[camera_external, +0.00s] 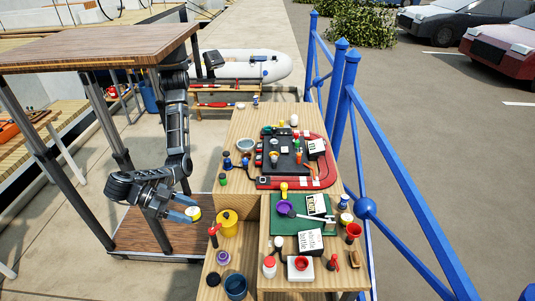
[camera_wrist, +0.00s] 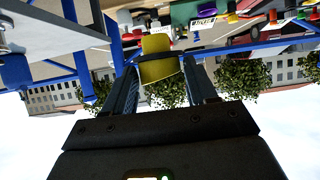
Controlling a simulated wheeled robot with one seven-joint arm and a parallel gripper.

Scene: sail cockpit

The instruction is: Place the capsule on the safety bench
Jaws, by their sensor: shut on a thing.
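My gripper (camera_external: 186,213) is shut on a small yellow thing with a white end, which I take to be the capsule (camera_external: 194,214). It is held in the air left of the wooden worktable. No bench carries a readable label. A slatted wooden bench (camera_external: 50,148) with an orange item stands at the far left. A low wooden bench (camera_external: 222,104) with red items stands at the back, before a white dinghy.
The worktable (camera_external: 243,128) is crowded with jars, boxes, a red-rimmed tray (camera_external: 327,178) and a green mat (camera_external: 282,228). A tall wooden-topped table (camera_external: 100,45) stands close to my arm on the left. A blue railing (camera_external: 385,150) runs along the right. Pale pavement is open between.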

